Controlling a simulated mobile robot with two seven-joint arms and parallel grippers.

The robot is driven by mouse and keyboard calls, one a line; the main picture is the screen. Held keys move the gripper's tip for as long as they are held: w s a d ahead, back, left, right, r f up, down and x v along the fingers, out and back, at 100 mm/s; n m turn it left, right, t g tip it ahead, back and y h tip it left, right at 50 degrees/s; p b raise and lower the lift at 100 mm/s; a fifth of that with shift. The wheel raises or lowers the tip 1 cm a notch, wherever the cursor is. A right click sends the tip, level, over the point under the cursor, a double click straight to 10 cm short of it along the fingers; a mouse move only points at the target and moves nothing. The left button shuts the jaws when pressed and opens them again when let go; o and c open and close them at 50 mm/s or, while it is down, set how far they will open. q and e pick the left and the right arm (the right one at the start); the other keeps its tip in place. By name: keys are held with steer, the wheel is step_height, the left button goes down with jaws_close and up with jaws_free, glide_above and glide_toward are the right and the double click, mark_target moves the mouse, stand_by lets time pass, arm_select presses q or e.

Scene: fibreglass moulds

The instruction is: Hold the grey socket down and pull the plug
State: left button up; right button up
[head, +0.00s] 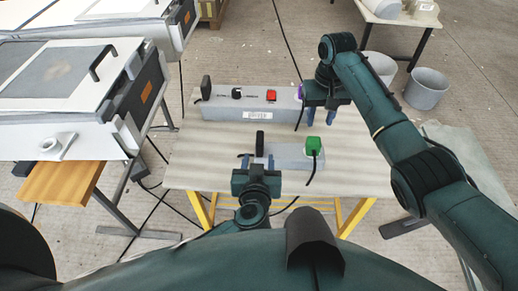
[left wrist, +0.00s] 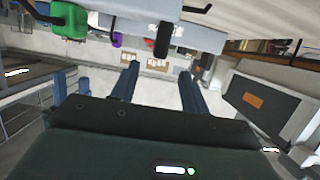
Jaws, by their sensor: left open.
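A small grey socket block (head: 287,152) lies near the front of the table. A green plug (head: 313,145) with a black cable sits at its right end, and a black upright piece (head: 260,143) stands at its left end. In the left wrist view the green plug (left wrist: 70,20) and black piece (left wrist: 163,38) show at the top. My left gripper (head: 258,162) is open and empty, close to the block's left end; contact is unclear. My right gripper (head: 321,117) points down behind the green plug, its fingers apart with nothing visible between them.
A long grey box (head: 225,110) with a red switch (head: 271,95) and black plug (head: 206,88) lies behind. A purple plug (head: 300,92) is at its right end, beside my right gripper. Bare table (head: 205,160) lies left. A bucket (head: 426,88) stands on the floor.

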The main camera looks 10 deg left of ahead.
mark_target(313, 146)
arm_select(q)
steer(key=x, duration=1.2)
steer(key=shift+w+f, duration=0.1)
steer(key=shift+c, duration=0.5)
jaws_close()
arm_select(e)
steer(key=o, duration=0.6)
steer(key=shift+f+m, duration=0.8)
steer(key=shift+f, duration=0.3)
steer(key=shift+c, duration=0.2)
